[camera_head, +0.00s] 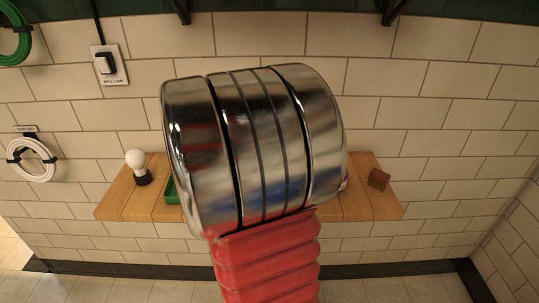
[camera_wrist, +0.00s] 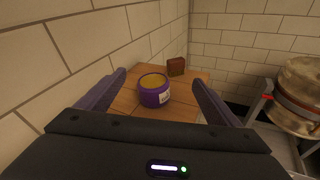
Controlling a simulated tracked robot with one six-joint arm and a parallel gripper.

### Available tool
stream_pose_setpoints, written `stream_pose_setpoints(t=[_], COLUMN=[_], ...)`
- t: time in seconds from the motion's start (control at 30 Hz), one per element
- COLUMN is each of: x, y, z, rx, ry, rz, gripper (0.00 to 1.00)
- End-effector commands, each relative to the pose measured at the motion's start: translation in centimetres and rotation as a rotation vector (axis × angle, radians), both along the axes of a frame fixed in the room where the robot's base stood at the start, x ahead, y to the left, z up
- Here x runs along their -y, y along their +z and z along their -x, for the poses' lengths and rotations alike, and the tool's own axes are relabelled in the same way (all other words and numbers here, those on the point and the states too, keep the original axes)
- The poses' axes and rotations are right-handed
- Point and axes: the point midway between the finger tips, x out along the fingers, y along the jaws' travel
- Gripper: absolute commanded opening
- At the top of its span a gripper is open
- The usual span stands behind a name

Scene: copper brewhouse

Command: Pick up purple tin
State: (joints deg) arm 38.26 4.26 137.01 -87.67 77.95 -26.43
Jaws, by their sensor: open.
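The purple tin (camera_wrist: 155,92) stands upright on the wooden shelf in the wrist view. It is a short round tin with a yellowish top and a pale label on its side. My gripper (camera_wrist: 160,85) is open, with one dark finger to the left of the tin and one to the right. The tin appears ahead of and between the fingers, with no visible contact.
The wooden shelf (camera_head: 115,200) runs along a white tiled wall. A brown block (camera_head: 378,179) sits at its right end; it also shows behind the tin in the wrist view (camera_wrist: 176,66). A white-topped bulb (camera_head: 135,160) and a green tray (camera_head: 171,191) are at the left. A copper-coloured vessel (camera_wrist: 298,97) stands right.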

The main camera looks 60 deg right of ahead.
Motion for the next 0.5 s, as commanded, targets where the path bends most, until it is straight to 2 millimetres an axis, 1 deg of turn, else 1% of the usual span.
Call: stream_pose_setpoints(t=[0.03,0.1,0.2,0.33,0.5], x=[1.3,2.8,4.3,5.2,5.2], y=[-0.2,0.0,0.0,0.1,0.1], z=[0.5,0.8,0.9,0.9,0.9], rx=[-0.072,-0.155,-0.241,-0.291,-0.296], ry=[0.007,0.024,0.047,0.061,0.064], rz=[0.007,0.021,0.033,0.041,0.043], gripper=[0.86,0.86,0.86,0.86,0.86])
